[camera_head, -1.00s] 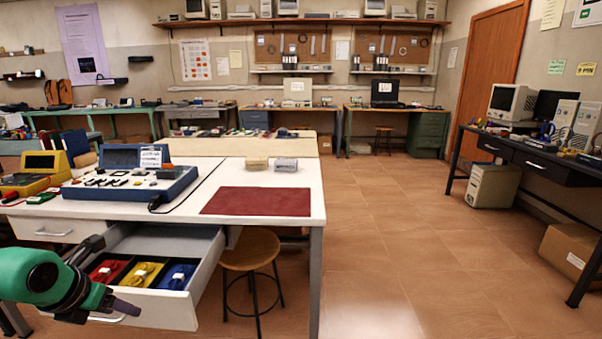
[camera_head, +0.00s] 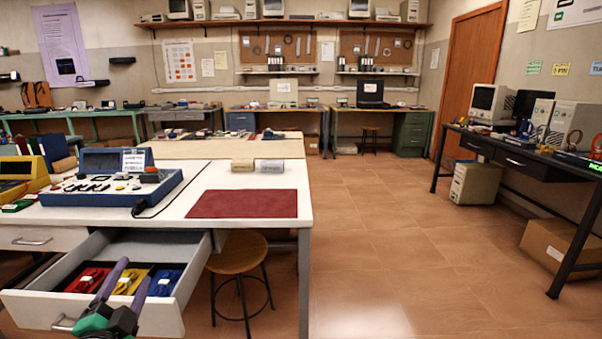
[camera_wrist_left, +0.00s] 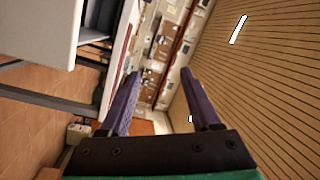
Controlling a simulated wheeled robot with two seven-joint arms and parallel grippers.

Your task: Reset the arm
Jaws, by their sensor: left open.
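My left gripper (camera_head: 127,285) is at the lower left of the head view, in front of the open drawer. Its two purple fingers point up and stand apart, with nothing between them. The left wrist view also shows the open fingers (camera_wrist_left: 160,105), with the room turned on its side behind them. The pulled-out drawer (camera_head: 200,283) holds red (camera_head: 86,280), yellow (camera_head: 131,281) and blue (camera_head: 164,283) compartments with coiled cables. The gripper overlaps the drawer front and part of the compartments in the picture. My right gripper is not in view.
The white table (camera_head: 250,178) carries a blue electronics case (camera_head: 115,190), a dark red mat (camera_head: 243,204) and two small blocks. A round wooden stool (camera_head: 238,252) stands beside the drawer. The tiled floor (camera_head: 390,240) to the right is clear up to a dark desk (camera_head: 530,165).

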